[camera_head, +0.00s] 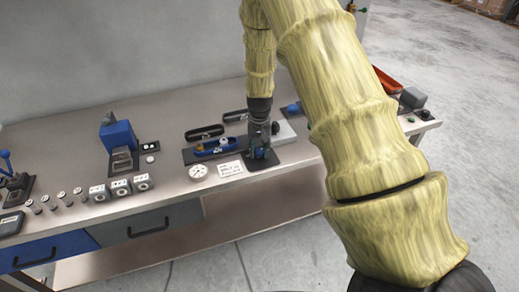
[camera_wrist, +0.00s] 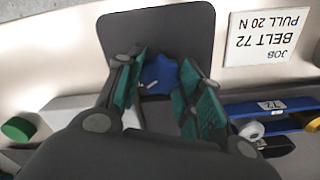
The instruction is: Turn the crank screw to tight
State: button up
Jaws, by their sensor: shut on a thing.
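The crank screw shows as a blue knob (camera_wrist: 160,73) on a dark plate (camera_wrist: 150,28) in the wrist view. My gripper (camera_wrist: 162,88) has its green-padded fingers on either side of the knob and is shut on it. In the head view my gripper (camera_head: 262,150) points down over the dark plate (camera_head: 296,153) near the table's front edge, with a little blue showing at its fingertips. My gripper's body hides the lower part of the knob's surroundings in the wrist view.
A job card (camera_wrist: 272,36) reading "BELT 72 PULL 20 N" lies beside the plate. A blue holder (camera_head: 215,148) with a white and a yellow roller stands just left of my gripper. A round dial (camera_head: 198,171) lies in front. A blue clamp-like device (camera_head: 118,136) stands further left.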

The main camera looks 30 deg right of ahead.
aim_at(260, 151)
jog(key=o, duration=1)
notch_tip(260, 151, up, 12)
dwell(0.6)
